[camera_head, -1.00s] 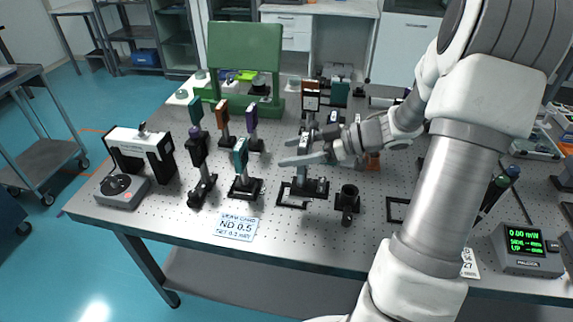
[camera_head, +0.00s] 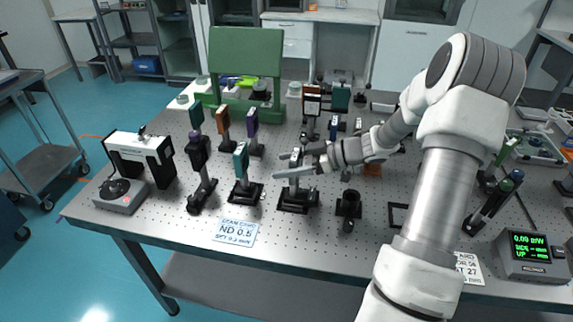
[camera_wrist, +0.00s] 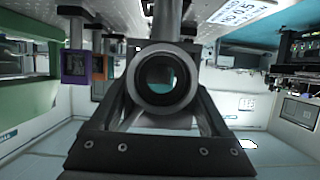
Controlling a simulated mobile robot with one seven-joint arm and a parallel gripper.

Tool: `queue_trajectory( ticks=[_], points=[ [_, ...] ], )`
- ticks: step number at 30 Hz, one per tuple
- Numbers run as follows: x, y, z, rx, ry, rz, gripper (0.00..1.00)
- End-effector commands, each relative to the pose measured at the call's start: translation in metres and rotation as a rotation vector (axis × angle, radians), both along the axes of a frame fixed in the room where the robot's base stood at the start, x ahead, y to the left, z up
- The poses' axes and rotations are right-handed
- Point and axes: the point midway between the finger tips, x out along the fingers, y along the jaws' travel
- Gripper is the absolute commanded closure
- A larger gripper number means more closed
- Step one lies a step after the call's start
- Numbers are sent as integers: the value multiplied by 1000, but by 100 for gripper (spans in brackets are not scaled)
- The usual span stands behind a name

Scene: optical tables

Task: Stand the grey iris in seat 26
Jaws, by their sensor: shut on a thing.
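The grey iris (camera_head: 294,185) stands upright on a black base (camera_head: 298,201) near the front middle of the optical table. My gripper (camera_head: 296,171) is shut on its upper part. In the wrist view the iris's ring (camera_wrist: 138,82) and dark opening fill the middle between my fingers, with its post above it in the picture. The base lies over the black outlined seat, covering most of it. I cannot read a seat number there or tell whether the base sits fully down.
A teal-topped mount (camera_head: 241,160) stands close left, and a short black holder (camera_head: 348,206) close right. An empty black outline (camera_head: 398,214) lies farther right. A card reading ND 0.5 (camera_head: 236,232) lies in front. A power meter (camera_head: 537,252) stands at the right edge.

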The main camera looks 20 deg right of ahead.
Motion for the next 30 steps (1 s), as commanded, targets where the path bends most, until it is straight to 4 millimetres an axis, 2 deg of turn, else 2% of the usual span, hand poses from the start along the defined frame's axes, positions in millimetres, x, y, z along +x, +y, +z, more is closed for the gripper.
queue_trajectory(
  ticks=[5,6,9,19,23,30],
  points=[
    [0,0,-2,2,-1,0,100],
    [0,0,-3,1,1,0,17],
    [0,0,-3,1,1,0,0],
    [-1,-2,2,-1,0,-1,0],
    [-11,-17,10,-3,0,-4,0],
    [-38,-58,30,-2,1,-3,0]
  ],
)
